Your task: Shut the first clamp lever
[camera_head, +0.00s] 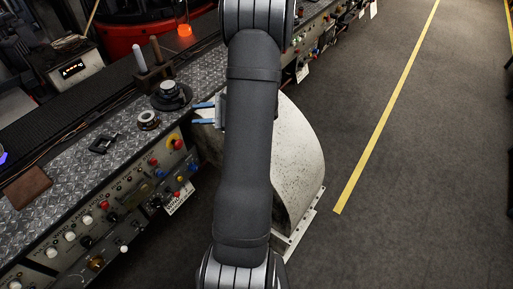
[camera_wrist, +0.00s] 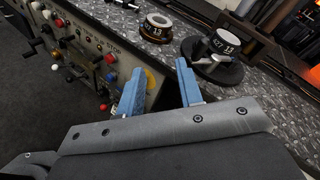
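A round mould (camera_wrist: 224,42) with a dark, numbered top sits on a wide black disc (camera_wrist: 230,72) on the bench. A small pale metal lever (camera_wrist: 210,60) sticks out beside it, low over the disc; I cannot tell whether it is shut. The mould and disc also show in the head view (camera_head: 171,88). A second round piece (camera_wrist: 157,28), marked 13, stands nearby and shows in the head view (camera_head: 148,120). My gripper (camera_head: 203,113), with blue fingers, is open and empty at the bench edge, apart from the disc. The wrist view shows both fingers (camera_wrist: 159,68).
The control panel (camera_head: 120,200) with buttons and knobs runs along the bench front. A black square part (camera_head: 104,143) and a brown pad (camera_head: 28,187) lie on the metal bench top. Upright rods (camera_head: 150,65) stand behind the disc. A curved pale guard (camera_head: 295,160) stands right of my arm.

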